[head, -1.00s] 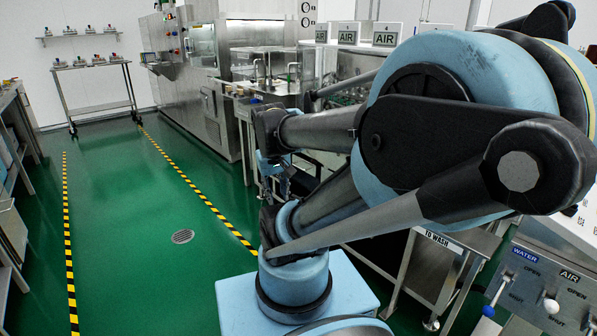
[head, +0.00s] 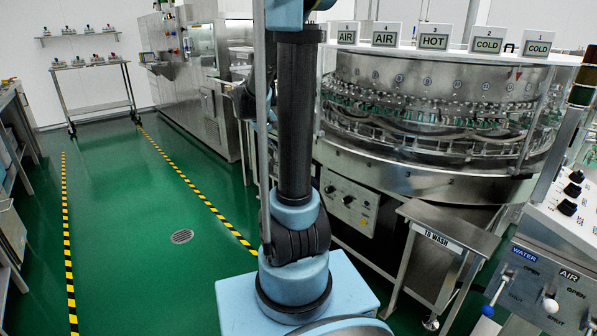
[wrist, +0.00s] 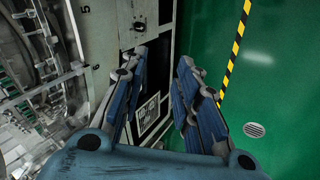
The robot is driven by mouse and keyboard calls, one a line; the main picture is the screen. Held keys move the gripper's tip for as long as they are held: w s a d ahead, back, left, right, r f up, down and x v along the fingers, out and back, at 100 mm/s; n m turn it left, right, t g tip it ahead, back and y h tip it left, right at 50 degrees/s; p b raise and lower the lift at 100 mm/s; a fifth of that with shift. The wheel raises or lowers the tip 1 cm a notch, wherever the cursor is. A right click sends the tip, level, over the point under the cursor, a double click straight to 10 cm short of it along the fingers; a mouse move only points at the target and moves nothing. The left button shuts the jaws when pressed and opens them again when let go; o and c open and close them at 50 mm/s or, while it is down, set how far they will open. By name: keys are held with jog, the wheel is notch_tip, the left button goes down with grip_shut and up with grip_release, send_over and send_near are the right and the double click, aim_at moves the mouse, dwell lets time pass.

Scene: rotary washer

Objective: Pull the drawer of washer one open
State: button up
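The rotary washer (head: 430,85) is a large round steel machine at the right of the head view, with bottle racks around it. Signs on top read AIR, AIR, HOT, COLD and COLD. My gripper (wrist: 163,65) is open and empty in the wrist view, its two blue-padded fingers apart. Beyond the fingers is a pale panel (wrist: 103,30) with a dark knob and black-framed parts, partly hidden by the left finger. I cannot tell which part is the drawer. In the head view my arm hides most of the gripper.
A TO WASH stand (head: 440,240) is in front of the washer. A valve panel (head: 545,285) with WATER and AIR levers is at lower right. A steel cart (head: 95,95) stands far left. The green floor (head: 130,220) between the striped lines is clear.

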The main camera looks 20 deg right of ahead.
jog(key=w+d+f+n+h, duration=0.15)
jog(key=w+f, duration=0.35)
jog(key=w, duration=0.6)
jog(key=w+d+f+m+h, duration=0.1)
jog(key=w+d+f+h, duration=0.25)
jog(key=w, duration=0.65)
jog(key=w+f+n+t+h, duration=0.1)
jog(key=w+f, duration=0.2)
jog(key=f, duration=0.4)
jog(key=w+d+f+t+h, duration=0.1)
jog(key=w+f, duration=0.3)
jog(key=f, duration=0.2)
jog(key=w+f+n+h, duration=0.1)
jog(key=w+f, duration=0.2)
jog(key=f, duration=0.4)
jog(key=x, duration=1.7)
jog(key=shift+w+r, duration=0.15)
jog(key=shift+r, duration=0.15)
grip_shut()
